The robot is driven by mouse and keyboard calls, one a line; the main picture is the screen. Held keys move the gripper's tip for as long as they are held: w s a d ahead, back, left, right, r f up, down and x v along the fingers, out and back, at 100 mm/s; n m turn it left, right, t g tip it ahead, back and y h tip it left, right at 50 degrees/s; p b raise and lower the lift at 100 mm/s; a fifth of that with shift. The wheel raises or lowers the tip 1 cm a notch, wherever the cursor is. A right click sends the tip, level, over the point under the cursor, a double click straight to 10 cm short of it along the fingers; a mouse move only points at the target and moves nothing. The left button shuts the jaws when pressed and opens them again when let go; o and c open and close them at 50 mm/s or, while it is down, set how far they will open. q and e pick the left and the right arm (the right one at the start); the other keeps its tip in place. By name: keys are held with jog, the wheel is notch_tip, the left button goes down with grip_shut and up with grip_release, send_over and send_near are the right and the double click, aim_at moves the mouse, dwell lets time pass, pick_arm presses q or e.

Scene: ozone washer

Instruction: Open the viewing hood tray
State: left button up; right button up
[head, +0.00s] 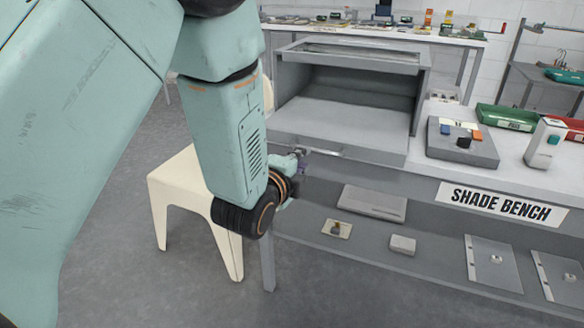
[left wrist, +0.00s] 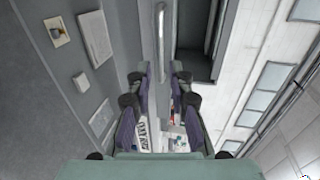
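The viewing hood (head: 425,85) is a grey open-fronted box on the bench. The tray's front panel (head: 385,156) is at its lower front, with a pale bar handle (head: 325,152). I cannot tell whether the tray is out at all. My left gripper (head: 301,162) is at the left end of the handle, partly hidden by its own arm. In the left wrist view, the handle (left wrist: 160,30) runs upright ahead, lined up with the gap between the open fingers (left wrist: 161,72). The fingers stand apart on either side; contact is not visible. My right gripper is not in view.
A cream stool (head: 175,190) stands on the floor left of the bench. A grey block with coloured pieces (head: 462,148) and a green tray (head: 507,117) sit on the bench at right. A lower shelf (head: 430,240) carries flat items below the handle.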

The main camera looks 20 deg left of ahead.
pick_arm(q)
jog(key=v, duration=0.4)
jog(key=shift+s+r, duration=0.1)
jog(key=shift+s, duration=0.15)
jog(key=s+a+f+n+g+p, duration=0.1)
jog(key=s+f+n+g, duration=0.3)
jog(key=s+f+n, duration=0.5)
jog(key=s+a+f+n+g, duration=0.1)
jog(key=s+f+n+g, duration=0.45)
jog(key=f, duration=0.45)
jog(key=s+f+n+g+p, duration=0.1)
jog(key=s+f, duration=0.4)
jog(key=s, duration=0.5)
jog(key=s+a+f+n+g+p, duration=0.1)
jog(key=s+f+n+g, duration=0.2)
jog(key=s, duration=0.8)
notch_tip(320, 180, down, 2)
jog(key=shift+f+g+y, duration=0.1)
jog(key=shift+g+y, duration=0.2)
jog(key=shift+g, duration=0.75)
